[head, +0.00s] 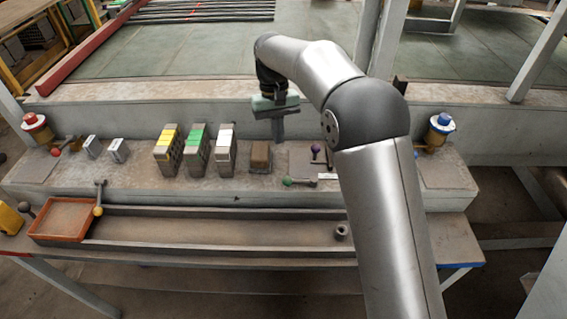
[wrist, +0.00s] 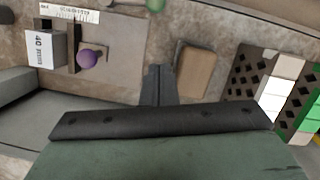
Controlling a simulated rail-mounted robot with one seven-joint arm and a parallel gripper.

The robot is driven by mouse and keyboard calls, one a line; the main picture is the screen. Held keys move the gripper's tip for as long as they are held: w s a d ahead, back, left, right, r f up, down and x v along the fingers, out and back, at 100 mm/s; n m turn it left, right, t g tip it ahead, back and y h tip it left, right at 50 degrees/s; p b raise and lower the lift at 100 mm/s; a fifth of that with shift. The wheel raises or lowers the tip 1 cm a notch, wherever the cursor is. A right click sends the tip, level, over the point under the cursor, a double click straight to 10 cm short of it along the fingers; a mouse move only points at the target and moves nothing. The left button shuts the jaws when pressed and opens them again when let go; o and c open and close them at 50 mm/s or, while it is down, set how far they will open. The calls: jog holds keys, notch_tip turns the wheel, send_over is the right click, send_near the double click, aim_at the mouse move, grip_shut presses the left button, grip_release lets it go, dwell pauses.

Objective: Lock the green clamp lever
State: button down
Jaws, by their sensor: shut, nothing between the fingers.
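The green clamp lever (head: 287,181) is a green ball on a short, roughly level rod at the front of the bench, in front of the brown block. In the wrist view only its green ball (wrist: 155,4) shows, cut off at the top edge. Its pivot is not clear to me. My gripper (head: 279,140) is above the bench, behind the lever and apart from it. In the wrist view its dark fingers (wrist: 158,75) are together and empty, pointing between the brown block and the purple-knobbed lever.
A brown block (head: 260,157) stands beside my gripper, left of it in the head view. A purple-knobbed lever (head: 316,149) is to its right. Bricks with yellow (head: 166,149), green (head: 197,149) and white (head: 225,148) markings stand farther left. A yellow-knobbed lever (head: 98,210) stands by an orange tray (head: 38,234).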

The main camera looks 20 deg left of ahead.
aim_at(299, 181)
jog(key=x, duration=0.5)
jog(key=shift+s+d+f+p, duration=0.1)
jog(key=shift+f+p, duration=0.2)
jog(key=s, duration=0.1)
jog(key=s+d, duration=0.1)
jog(key=shift+s+d+f+p, duration=0.15)
jog(key=shift+s+d+p, duration=0.15)
jog(key=shift+s, duration=0.1)
jog(key=shift+s+d+f, duration=0.15)
jog(key=shift+s+d, duration=0.05)
jog(key=shift+s, duration=0.05)
jog(key=shift+s, duration=0.1)
